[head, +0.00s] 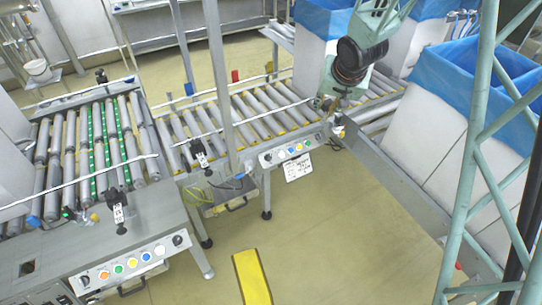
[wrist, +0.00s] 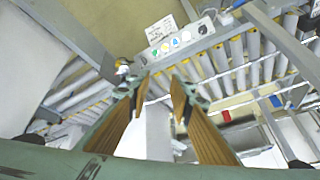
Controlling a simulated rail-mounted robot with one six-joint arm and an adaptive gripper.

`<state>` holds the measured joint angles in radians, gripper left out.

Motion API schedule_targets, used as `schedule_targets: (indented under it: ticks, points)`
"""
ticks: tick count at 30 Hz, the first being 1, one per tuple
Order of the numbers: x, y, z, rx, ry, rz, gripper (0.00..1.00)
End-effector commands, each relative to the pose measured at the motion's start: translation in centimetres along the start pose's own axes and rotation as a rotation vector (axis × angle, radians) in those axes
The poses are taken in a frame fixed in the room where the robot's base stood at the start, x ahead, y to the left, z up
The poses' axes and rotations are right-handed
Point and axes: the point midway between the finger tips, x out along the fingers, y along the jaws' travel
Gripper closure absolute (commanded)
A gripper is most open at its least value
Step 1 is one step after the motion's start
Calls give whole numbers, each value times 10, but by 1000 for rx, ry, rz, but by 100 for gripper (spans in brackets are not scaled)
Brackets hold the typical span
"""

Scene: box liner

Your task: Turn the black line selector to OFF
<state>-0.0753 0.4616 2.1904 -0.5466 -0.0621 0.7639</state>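The control panel (head: 288,150) on the middle conveyor's side has a row of coloured buttons and a dark knob (head: 267,157) at its left end. The same kind of panel shows at the top of the wrist view (wrist: 178,42), with a dark round knob (wrist: 210,14) at its upper right end. I cannot read any knob's setting. My gripper (head: 330,104) is above the right end of the middle panel, apart from it; its fingers are hard to make out there. In the wrist view my gripper (wrist: 158,94) is open, with nothing between its fingers.
A nearer conveyor at left has its own panel (head: 132,263) with coloured buttons and a black knob (head: 178,240). Blue-lined boxes (head: 450,120) stand at right. A white label (head: 298,168) hangs below the middle panel. The floor in front is mostly clear.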

Motion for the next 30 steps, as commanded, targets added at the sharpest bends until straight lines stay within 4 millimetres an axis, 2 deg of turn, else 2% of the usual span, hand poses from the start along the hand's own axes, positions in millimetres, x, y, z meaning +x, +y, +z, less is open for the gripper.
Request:
schedule_targets:
  ticks: [3,14,23,30]
  points:
    - [25,-9,2,6,-7,-23,80]
    - [96,-37,18,36,-28,-103,80]
    - [152,-62,42,66,-57,-176,80]
    - [195,-81,68,97,-89,-236,80]
